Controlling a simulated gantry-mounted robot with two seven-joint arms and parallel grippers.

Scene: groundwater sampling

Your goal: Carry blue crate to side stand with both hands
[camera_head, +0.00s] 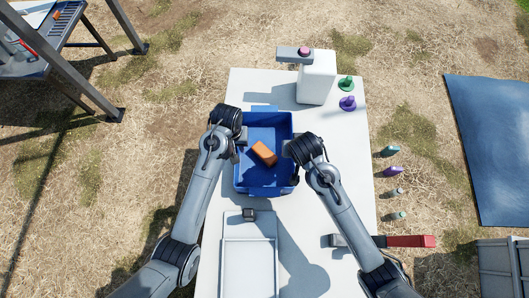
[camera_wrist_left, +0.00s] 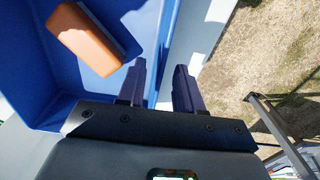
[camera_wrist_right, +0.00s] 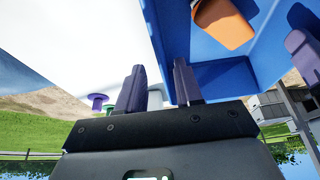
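The blue crate (camera_head: 264,189) sits on the white table with an orange block (camera_head: 264,153) inside. My left gripper (camera_head: 239,145) is at the crate's left wall. In the left wrist view its fingers (camera_wrist_left: 158,84) are apart, with the crate wall (camera_wrist_left: 163,40) between them. My right gripper (camera_head: 290,150) is at the crate's right wall. In the right wrist view its fingers (camera_wrist_right: 160,82) are apart on either side of the wall edge (camera_wrist_right: 160,35). Contact with the walls cannot be told. I cannot tell which thing is the side stand.
The white table (camera_head: 340,190) also bears a white device (camera_head: 317,77), green and purple pieces (camera_head: 346,103), a pale tray (camera_head: 249,265) and a red-handled tool (camera_head: 410,241). Several small bottles (camera_head: 393,171) lie right. A dark rack (camera_head: 35,60) stands upper left; a blue mat (camera_head: 490,140) lies right.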

